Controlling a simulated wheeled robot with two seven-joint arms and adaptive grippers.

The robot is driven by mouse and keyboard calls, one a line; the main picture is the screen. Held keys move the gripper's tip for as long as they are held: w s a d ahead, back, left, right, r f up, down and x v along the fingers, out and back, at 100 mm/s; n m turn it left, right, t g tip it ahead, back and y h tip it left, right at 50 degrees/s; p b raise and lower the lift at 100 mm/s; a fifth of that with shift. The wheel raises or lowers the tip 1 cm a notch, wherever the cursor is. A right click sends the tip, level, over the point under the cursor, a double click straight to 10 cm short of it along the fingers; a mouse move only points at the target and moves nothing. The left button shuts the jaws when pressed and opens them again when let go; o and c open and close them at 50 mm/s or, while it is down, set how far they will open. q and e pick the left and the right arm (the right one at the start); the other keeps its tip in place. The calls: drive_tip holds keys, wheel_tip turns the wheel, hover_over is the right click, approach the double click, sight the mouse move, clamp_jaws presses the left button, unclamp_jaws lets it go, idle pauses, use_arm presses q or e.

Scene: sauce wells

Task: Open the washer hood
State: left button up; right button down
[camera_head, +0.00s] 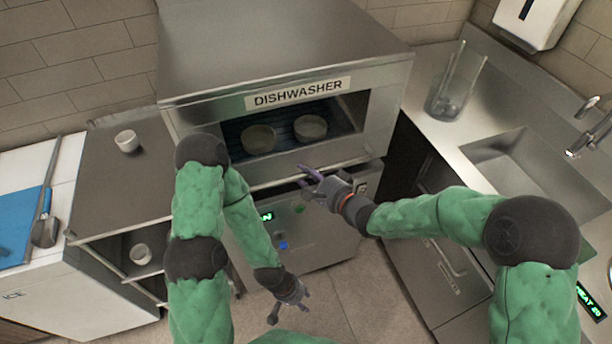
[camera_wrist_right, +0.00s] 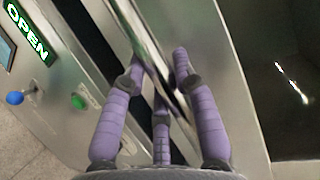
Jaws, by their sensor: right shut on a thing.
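The dishwasher hood (camera_head: 375,95) is a steel box with a "DISHWASHER" label and a front window, two bowls showing inside. A metal bar handle (camera_head: 270,178) runs along its lower front edge. My right gripper (camera_head: 307,178) is at this bar, near its middle. In the right wrist view its purple fingers (camera_wrist_right: 163,75) are closed around the bar (camera_wrist_right: 148,40) from both sides. A dark gap shows below the hood's edge near the hand. My left gripper (camera_head: 290,300) hangs low before the machine, empty, fingers spread.
The machine's lower front has a blue button (camera_wrist_right: 15,97), a green button (camera_wrist_right: 78,101) and a green "OPEN" display (camera_wrist_right: 27,33). A steel side table (camera_head: 95,205) with a cup (camera_head: 127,141) stands left. A sink (camera_head: 530,170) and a clear container (camera_head: 450,98) are right.

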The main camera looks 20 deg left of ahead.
drive_tip(key=p, duration=2.3)
approach(291, 79)
drive_tip(key=x, duration=0.5)
drive_tip(key=shift+a+r, duration=0.1)
drive_tip(key=c, duration=0.9)
unclamp_jaws()
drive_tip(key=shift+c, duration=0.2)
drive_tip(key=v, duration=1.2)
drive_tip(key=shift+f, duration=0.2)
